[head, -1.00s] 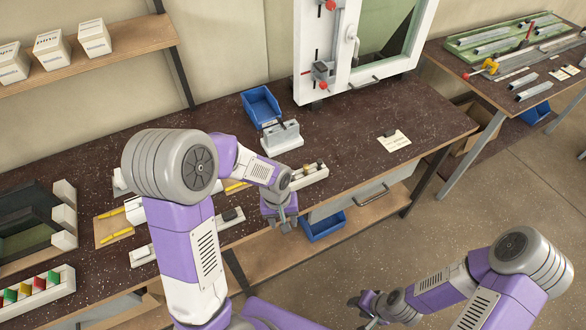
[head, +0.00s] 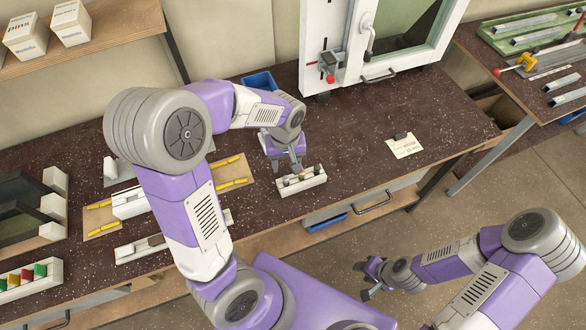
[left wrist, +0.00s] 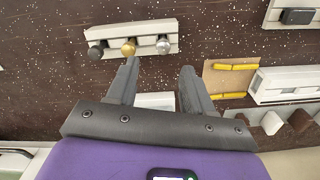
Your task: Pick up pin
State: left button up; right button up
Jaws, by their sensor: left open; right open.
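A white pin block (head: 302,182) lies near the bench's front edge, with three pins in it. In the left wrist view the pins on this block (left wrist: 150,28) are a black one (left wrist: 97,51), a brass one (left wrist: 129,47) and a silver one (left wrist: 163,45). My left gripper (head: 290,168) is just behind the block in the head view. In the left wrist view its open fingers (left wrist: 158,75) are empty and apart from the pins. My right gripper (head: 365,279) is open and empty, in front of the bench over the floor.
A brown board with yellow pieces (head: 232,171) lies left of the pin block. A blue bin (head: 258,81) stands behind my left arm. A white framed window unit (head: 345,75) stands at the back. The bench right of the block is clear up to a note card (head: 404,146).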

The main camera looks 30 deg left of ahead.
aim_at(286, 177)
pick_arm(q)
jog(key=f, duration=0.2)
jog(key=f+b, duration=0.1)
jog(key=f, duration=0.1)
jog(key=s+f, duration=0.1)
jog(key=f, duration=0.1)
jog(key=shift+d+f, duration=0.1)
jog(key=shift+f, duration=0.15)
grip_shut()
